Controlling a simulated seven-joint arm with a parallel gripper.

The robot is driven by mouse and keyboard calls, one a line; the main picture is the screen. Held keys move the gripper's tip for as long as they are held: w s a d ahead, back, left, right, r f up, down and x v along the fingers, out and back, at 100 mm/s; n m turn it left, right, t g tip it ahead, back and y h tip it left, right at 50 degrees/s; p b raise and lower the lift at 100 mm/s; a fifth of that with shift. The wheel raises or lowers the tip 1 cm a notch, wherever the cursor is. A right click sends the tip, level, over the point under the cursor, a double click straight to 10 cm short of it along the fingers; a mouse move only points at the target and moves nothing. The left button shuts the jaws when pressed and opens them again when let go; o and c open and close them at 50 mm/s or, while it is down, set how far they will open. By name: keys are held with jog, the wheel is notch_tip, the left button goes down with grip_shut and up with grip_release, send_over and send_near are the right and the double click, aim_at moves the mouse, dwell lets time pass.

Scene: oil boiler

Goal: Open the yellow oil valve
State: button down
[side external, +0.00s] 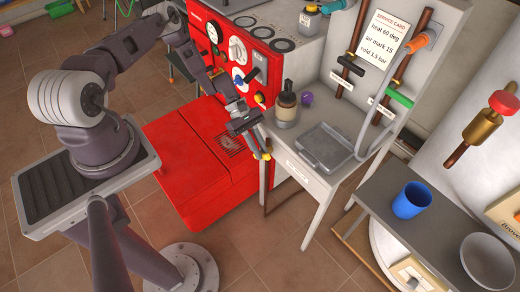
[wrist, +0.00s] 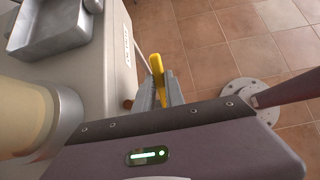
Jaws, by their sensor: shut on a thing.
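The yellow valve handle (side external: 263,155) is low beside the left front edge of the grey bench, by a dark pipe. In the wrist view, the yellow handle (wrist: 158,66) stands up between the grey fingers. My gripper (side external: 260,146) reaches down past the red boiler's right side and is shut on the yellow handle. In the wrist view, my gripper (wrist: 160,88) covers the lower part of the handle, and the valve body is hidden.
The red boiler (side external: 185,150) is left of my gripper. The tiled floor (wrist: 215,50) is open beyond the handle.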

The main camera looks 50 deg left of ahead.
jog(key=c, duration=1.4)
grip_release()
jog(key=v, duration=0.7)
jog(key=shift+r, duration=0.1)
